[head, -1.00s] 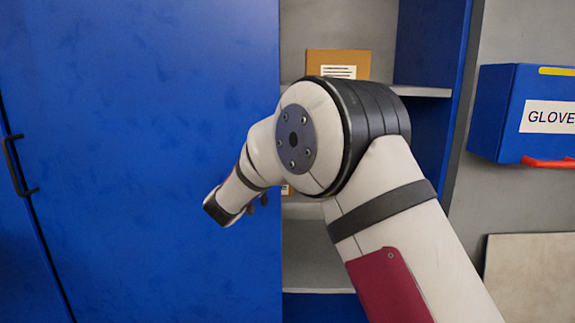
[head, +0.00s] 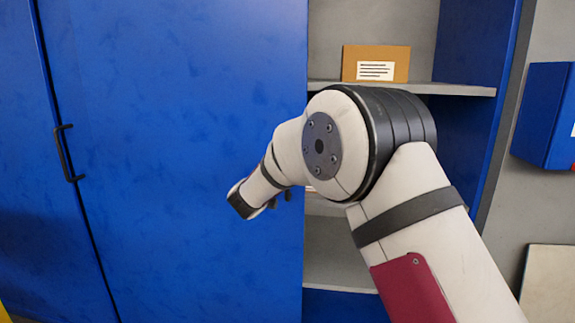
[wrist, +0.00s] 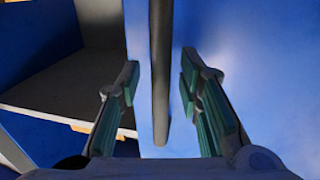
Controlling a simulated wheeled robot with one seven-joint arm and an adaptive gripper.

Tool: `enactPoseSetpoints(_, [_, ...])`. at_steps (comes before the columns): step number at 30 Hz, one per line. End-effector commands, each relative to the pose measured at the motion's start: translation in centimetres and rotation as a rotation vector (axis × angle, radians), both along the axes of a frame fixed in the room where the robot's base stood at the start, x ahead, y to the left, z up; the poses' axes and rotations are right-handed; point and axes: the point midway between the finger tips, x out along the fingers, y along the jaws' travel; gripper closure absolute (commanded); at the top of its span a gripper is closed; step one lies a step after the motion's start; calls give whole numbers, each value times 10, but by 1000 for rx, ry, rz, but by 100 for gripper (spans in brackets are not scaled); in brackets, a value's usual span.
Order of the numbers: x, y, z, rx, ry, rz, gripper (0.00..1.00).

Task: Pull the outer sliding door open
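The outer sliding door (head: 190,120) is a large blue panel filling the middle of the head view, its right edge beside an open shelf bay. In the wrist view, a dark vertical bar handle (wrist: 160,75) stands out from the blue door face (wrist: 235,45). My gripper (wrist: 158,85) is open, with one green-padded finger on each side of the bar. Gaps show between the bar and both pads, so neither touches it. In the head view my arm hides most of the gripper and the handle.
A second dark handle (head: 67,153) sits at the seam near a left blue panel (head: 20,130). A cardboard box (head: 376,63) stands on a grey shelf (head: 440,90) behind my arm. A blue wall box (head: 545,115) is at the right.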

Motion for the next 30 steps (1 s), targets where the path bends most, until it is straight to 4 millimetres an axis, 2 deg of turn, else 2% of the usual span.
enactPoseSetpoints(4, [-5, 3, 0, 0, 0, 1, 68])
enactPoseSetpoints(7, [-16, 7, 1, -1, 0, 2, 68])
enactPoseSetpoints(15, [-67, 26, 0, -1, 1, 4, 68])
enactPoseSetpoints(21, [-98, 37, 0, 0, 0, 2, 68])
enactPoseSetpoints(25, [-109, 40, 0, -1, 0, 1, 68])
enactPoseSetpoints(30, [-113, 42, 0, 0, 0, 0, 68])
